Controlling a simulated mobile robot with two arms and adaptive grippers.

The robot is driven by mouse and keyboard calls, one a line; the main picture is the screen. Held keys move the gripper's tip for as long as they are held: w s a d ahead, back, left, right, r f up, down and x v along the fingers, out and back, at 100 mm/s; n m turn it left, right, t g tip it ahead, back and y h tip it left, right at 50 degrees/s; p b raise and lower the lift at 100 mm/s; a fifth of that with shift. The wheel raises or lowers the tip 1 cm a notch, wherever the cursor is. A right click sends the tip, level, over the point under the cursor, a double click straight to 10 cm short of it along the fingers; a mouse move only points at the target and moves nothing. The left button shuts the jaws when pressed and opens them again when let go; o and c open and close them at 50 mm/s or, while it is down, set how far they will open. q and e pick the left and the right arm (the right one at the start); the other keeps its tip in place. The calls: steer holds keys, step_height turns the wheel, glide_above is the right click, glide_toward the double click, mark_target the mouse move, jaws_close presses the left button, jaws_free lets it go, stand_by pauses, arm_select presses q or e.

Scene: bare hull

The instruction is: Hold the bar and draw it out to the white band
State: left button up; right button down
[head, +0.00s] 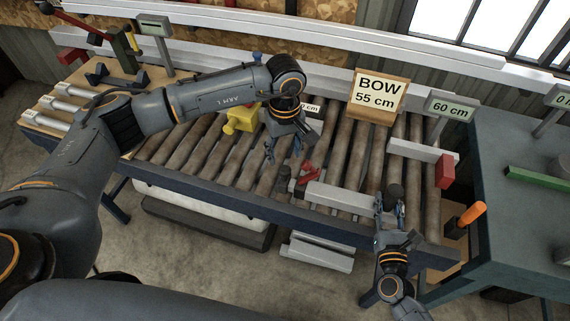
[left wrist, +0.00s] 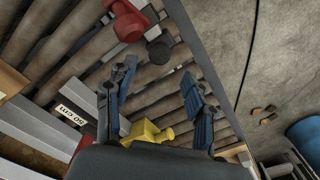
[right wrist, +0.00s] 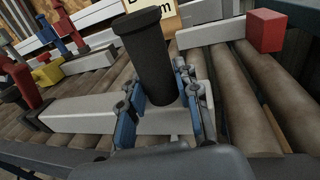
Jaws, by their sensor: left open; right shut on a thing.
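The pale grey bar (head: 345,198) lies across the rollers near the table's front edge; it also shows in the right wrist view (right wrist: 80,112). A dark upright handle (right wrist: 150,60) stands at its right end, and a dark knob (head: 284,176) and a red clamp-like part (head: 307,173) are at its left end. My right gripper (head: 390,208) is shut around the right handle. My left gripper (head: 283,148) is open and empty above the rollers, behind the bar's left end; the knob (left wrist: 160,48) lies beyond its fingers. I cannot make out a white band for certain.
A pale crosspiece (head: 418,151) with a red block (head: 446,171) lies on the rollers at right. A sign reading BOW 55 cm (head: 378,93) and a 60 cm sign (head: 451,107) stand behind. A yellow block (head: 241,118) sits beside my left arm.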

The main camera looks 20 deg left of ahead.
mark_target(285, 168)
arm_select(q)
step_height(285, 168, down, 6)
steer(key=shift+r, duration=0.1)
jaws_close()
stand_by(0.4)
